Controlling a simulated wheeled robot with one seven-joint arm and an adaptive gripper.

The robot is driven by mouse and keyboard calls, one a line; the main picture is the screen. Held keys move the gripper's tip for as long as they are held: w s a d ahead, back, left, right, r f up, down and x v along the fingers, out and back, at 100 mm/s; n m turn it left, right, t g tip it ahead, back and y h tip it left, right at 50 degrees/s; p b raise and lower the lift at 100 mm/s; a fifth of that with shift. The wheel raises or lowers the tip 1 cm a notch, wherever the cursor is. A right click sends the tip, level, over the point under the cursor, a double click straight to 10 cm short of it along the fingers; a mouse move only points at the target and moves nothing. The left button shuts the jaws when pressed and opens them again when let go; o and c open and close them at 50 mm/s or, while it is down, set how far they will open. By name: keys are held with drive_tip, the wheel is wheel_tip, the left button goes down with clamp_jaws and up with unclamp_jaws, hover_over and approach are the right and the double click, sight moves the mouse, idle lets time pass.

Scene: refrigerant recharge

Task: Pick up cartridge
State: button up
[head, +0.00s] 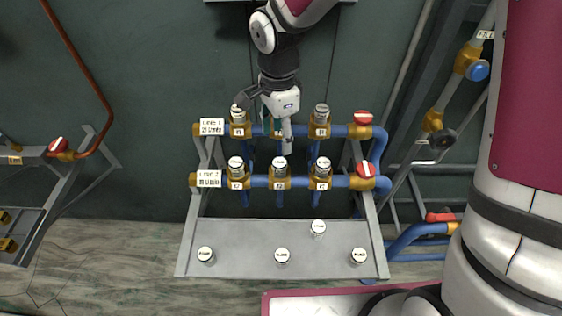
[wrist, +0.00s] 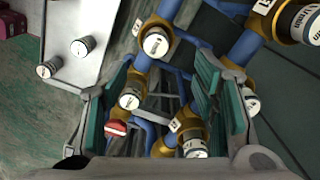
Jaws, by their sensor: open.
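Several small cylindrical cartridges with pale, labelled caps sit in brass fittings on two blue pipe rows. In the head view the upper row shows a left cartridge (head: 238,114) and a right cartridge (head: 321,113). The lower row holds a left (head: 236,165), a middle (head: 279,165) and a right cartridge (head: 322,166). My gripper (head: 266,122) is open at the upper row, between its two visible cartridges, and hides the row's middle. In the wrist view its teal-padded fingers (wrist: 165,75) are apart, with cartridges (wrist: 132,95) visible through the gap. I cannot tell whether it touches any.
A grey shelf (head: 240,234) below the rows bears several more cartridges, one (head: 318,228) set farther back. Red valve handles (head: 363,118) stand at the rows' right ends. White label plates (head: 211,127) stand at the left. More pipes (head: 470,62) run on the right.

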sight(280, 162)
wheel_tip(280, 162, down, 5)
drive_tip(key=shift+r, duration=0.15)
drive_tip(key=f, duration=0.3)
drive_tip(key=f+p, duration=0.1)
drive_tip(key=shift+s+d+f, duration=0.15)
drive_tip(key=shift+s+f, duration=0.1)
drive_tip(key=shift+s, duration=0.05)
drive_tip(key=shift+f, duration=0.4)
clamp_jaws()
